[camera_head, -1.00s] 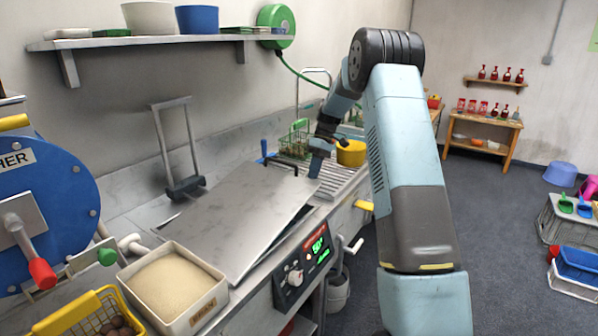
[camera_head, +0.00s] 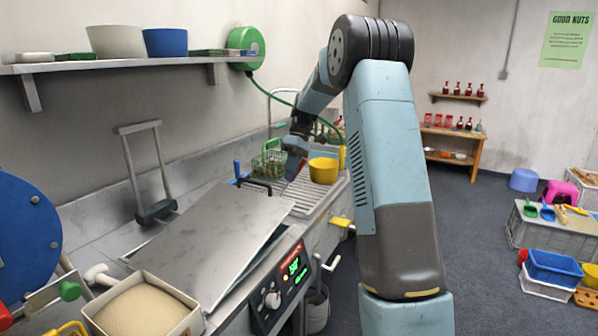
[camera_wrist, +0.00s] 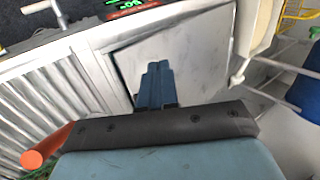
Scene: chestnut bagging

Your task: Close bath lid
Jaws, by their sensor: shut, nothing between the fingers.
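The bath lid (camera_head: 205,240) is a flat grey metal plate with a dark bar handle (camera_head: 257,186) near its far end. It lies over the bath in the counter, and a dark gap shows along its front edge. In the wrist view a grey panel, seemingly the lid (camera_wrist: 195,65), has a dark gap along its left side. My gripper (camera_head: 292,170) is beyond the lid's far right corner, over the ribbed drainboard. In the wrist view my gripper's blue fingers (camera_wrist: 155,75) are together and empty, pointing toward the panel. Whether they touch it cannot be told.
A green wire basket (camera_head: 268,163) and a yellow pot (camera_head: 323,170) stand near my gripper. A control panel (camera_head: 282,285) with green digits is on the counter front. A box of tan grains (camera_head: 190,325) stands at the near end. Open floor lies to the right.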

